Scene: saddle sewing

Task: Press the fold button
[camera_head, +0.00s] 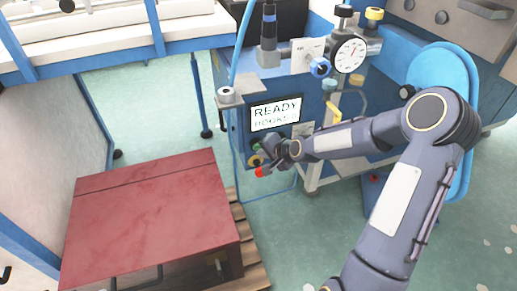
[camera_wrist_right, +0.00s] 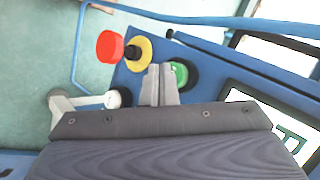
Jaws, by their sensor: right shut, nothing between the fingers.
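The blue machine (camera_head: 230,122) carries a panel with a lit screen (camera_head: 276,113) reading "READY" and a second line that looks like "HOOKS" and a digit. Below the screen, my right gripper (camera_head: 262,153) reaches the panel's buttons. In the right wrist view, my right gripper (camera_wrist_right: 161,84) is shut and empty, its fingertips right beside a green button (camera_wrist_right: 180,74). I cannot tell whether they touch it. A red mushroom button (camera_wrist_right: 110,46) on a yellow base (camera_wrist_right: 139,52) sits to the left; it also shows in the head view (camera_head: 260,172). No label shows which is the fold button. My left gripper is out of view.
A dark red chest (camera_head: 150,215) on a wooden pallet (camera_head: 252,272) stands at the lower left. A round dial gauge (camera_head: 350,54) and a blue hose (camera_head: 240,45) are on the machine. A blue-framed table (camera_head: 100,62) stands behind at left. Green floor lies between.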

